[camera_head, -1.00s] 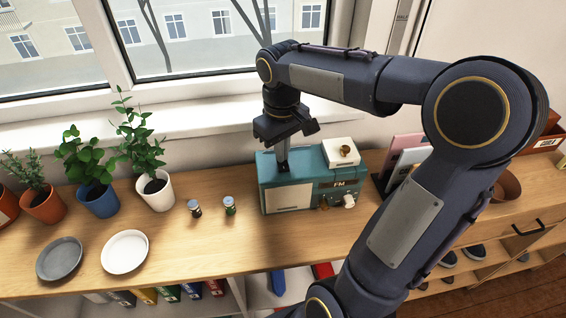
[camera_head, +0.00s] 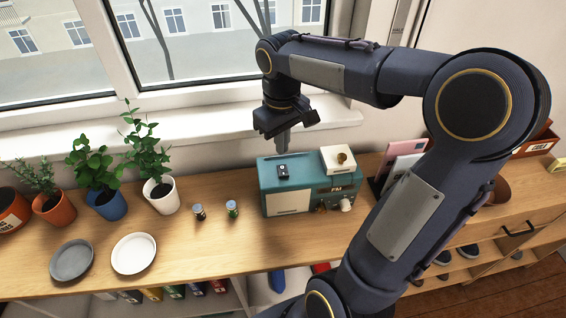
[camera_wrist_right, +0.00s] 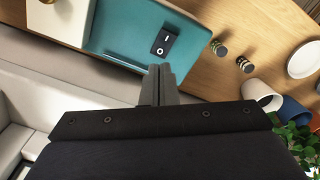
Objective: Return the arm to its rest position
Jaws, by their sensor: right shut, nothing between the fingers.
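My right gripper (camera_head: 283,142) is shut and empty, hanging fingers-down just above and behind the teal radio (camera_head: 309,187) in the head view. A small black switch (camera_head: 283,171) sits on the radio's top. In the right wrist view the shut fingers (camera_wrist_right: 160,75) point toward the radio's teal top (camera_wrist_right: 125,35), and the black switch (camera_wrist_right: 165,40) lies just beyond their tips. My right arm arches in from the lower right of the head view. My left gripper does not show in either view.
On the wooden counter (camera_head: 195,240) stand several potted plants, two small jars (camera_head: 232,209), a grey plate (camera_head: 72,260) and a white plate (camera_head: 133,253). A white box with a brass knob (camera_head: 338,160) sits on the radio. The window (camera_head: 190,40) is behind the gripper.

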